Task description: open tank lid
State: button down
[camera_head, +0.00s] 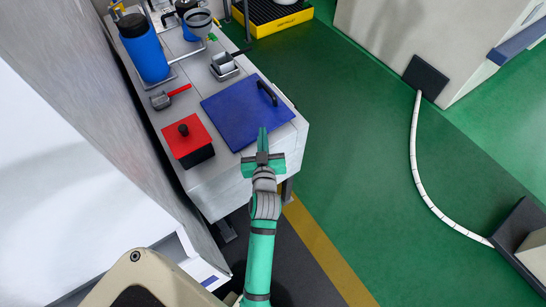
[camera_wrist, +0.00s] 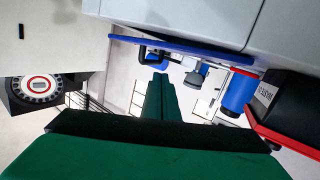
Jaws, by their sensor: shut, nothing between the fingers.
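The tank lid appears to be the flat blue panel (camera_head: 235,112) with a black bar handle (camera_head: 267,92) near its right side. It lies flat on top of the grey bench-like unit. In the wrist view the blue lid (camera_wrist: 190,47) shows nearly edge-on, with its black handle (camera_wrist: 143,52) beside it. My gripper (camera_head: 263,133) is at the lid's near right edge, short of the handle; I cannot tell whether it touches the lid. Its green fingers (camera_wrist: 160,80) are shut together in the wrist view, with nothing seen between them.
A red lid with a black knob (camera_head: 190,145) sits left of the blue lid. A small red-handled scoop (camera_head: 162,101), a metal ladle-like cup (camera_head: 224,65) and blue containers (camera_head: 145,55) stand farther back.

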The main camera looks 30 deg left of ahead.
jog(key=s+d+f+m+t+h, duration=0.1)
jog(key=s+d+f+m, duration=0.1)
jog(key=d, duration=0.4)
jog(key=shift+s+d+f+h, duration=0.3)
jog(key=shift+s+f, duration=0.2)
jog(key=shift+s, duration=0.3)
jog(key=s+d+r+m+t+h, duration=0.1)
jog(key=s+d+m+h, duration=0.5)
jog(key=s+d, duration=1.9)
jog(key=shift+s+d+r+m+h, duration=0.25)
jog(key=shift+s+r+h, duration=0.3)
jog(key=shift+h, duration=0.55)
jog(key=c, duration=1.7)
grip_release()
jog(key=shift+s+d+r, duration=0.1)
jog(key=shift+s+r, duration=0.05)
jog(key=shift+c, duration=0.2)
